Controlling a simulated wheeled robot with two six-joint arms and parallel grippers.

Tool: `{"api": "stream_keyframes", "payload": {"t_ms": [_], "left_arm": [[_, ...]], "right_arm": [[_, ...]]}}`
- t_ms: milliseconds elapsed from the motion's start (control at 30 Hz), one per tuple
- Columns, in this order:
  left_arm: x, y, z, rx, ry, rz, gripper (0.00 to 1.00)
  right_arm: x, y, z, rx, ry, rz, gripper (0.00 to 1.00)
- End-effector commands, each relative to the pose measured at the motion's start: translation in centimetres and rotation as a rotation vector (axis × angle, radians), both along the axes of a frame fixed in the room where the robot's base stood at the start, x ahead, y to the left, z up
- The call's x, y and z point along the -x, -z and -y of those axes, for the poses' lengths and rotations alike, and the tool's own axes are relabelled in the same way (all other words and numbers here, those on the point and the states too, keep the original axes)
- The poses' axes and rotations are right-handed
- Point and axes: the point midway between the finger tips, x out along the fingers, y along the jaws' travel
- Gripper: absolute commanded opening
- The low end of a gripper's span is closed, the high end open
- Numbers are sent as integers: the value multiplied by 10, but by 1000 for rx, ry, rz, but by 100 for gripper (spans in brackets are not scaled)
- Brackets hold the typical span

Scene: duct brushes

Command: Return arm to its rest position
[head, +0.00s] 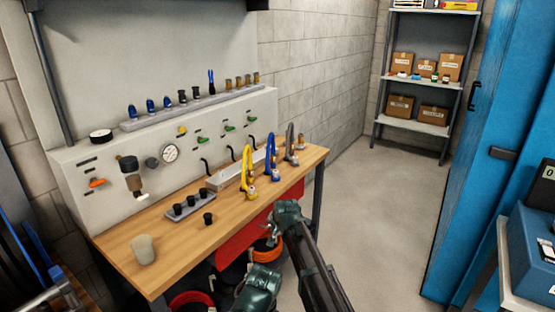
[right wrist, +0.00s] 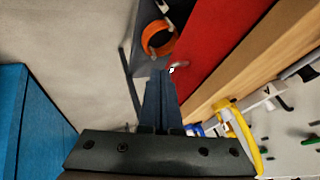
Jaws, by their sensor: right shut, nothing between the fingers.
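My right gripper (right wrist: 160,78) is shut and empty in the right wrist view, its dark fingers together. It is beside the workbench, with the red panel (right wrist: 212,45) under the bench's wooden top (right wrist: 262,68) to its right. In the head view my right arm reaches up from the bottom in front of the bench's near right end. I cannot make out its fingers there. My left gripper does not show in either view.
Bins stand beneath, one with an orange ring (right wrist: 158,38). A blue cabinet (head: 490,150) stands right; floor (head: 385,210) between is clear.

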Motion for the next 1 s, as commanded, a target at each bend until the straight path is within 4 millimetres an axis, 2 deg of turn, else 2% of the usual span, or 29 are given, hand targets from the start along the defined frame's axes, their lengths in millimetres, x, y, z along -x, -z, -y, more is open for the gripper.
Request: {"api": "stream_keyframes", "payload": {"t_ms": [33,67,167,200,300,400,600,833,1000], "left_arm": [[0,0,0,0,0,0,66],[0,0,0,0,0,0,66],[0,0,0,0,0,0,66],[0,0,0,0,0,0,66],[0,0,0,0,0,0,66],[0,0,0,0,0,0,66],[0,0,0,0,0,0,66],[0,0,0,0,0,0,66],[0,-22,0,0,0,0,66]], "right_arm": [[22,4,18,27,-13,-22,0],[35,6,30,48,-28,-38,0],[91,16,73,129,-91,-117,0],[114,20,89,160,-122,-153,0],[161,27,120,218,-191,-228,0],[199,32,142,255,-247,-289,0],[259,36,170,295,-337,-381,0],[320,39,193,317,-427,-468,0],[326,17,161,355,-513,-490,0]]}}
